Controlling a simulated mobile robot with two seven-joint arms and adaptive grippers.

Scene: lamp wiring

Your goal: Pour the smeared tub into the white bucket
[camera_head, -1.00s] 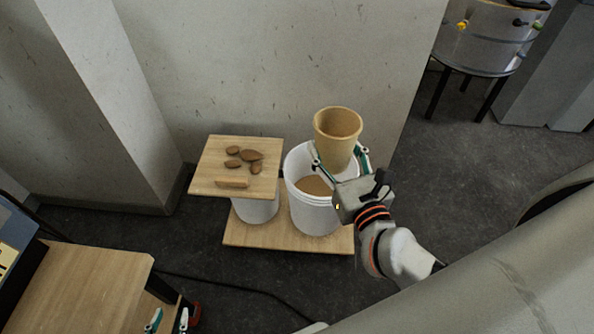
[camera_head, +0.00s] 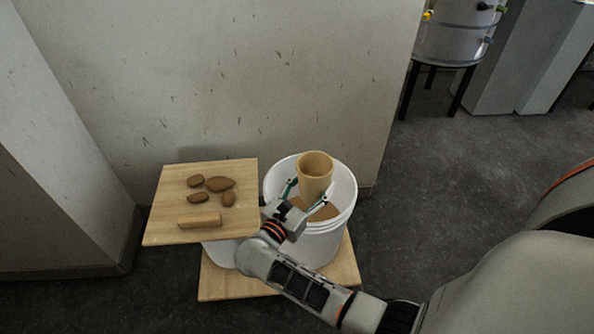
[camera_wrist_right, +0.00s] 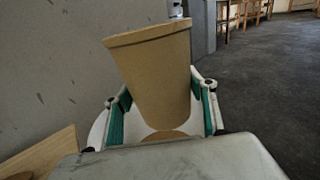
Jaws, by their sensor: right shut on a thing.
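The tan tub (camera_head: 316,176) is held upright over the white bucket (camera_head: 334,238); its inside looks brownish in the head view. My right gripper (camera_head: 308,196) is shut on the tub's sides, with a finger on each side. The right wrist view also shows the tub (camera_wrist_right: 158,80) between the teal fingers, slightly tilted in that picture. The white bucket is open, with brown material (camera_head: 322,212) inside it. The tub and gripper hide part of the bucket's inside. My left gripper is not in view.
A wooden board (camera_head: 168,222) with several brown lumps (camera_head: 220,184) and a short bar (camera_head: 199,221) lies left of the bucket, over another white container (camera_head: 218,252). A wooden base (camera_head: 345,268) is under both. A wall stands close behind.

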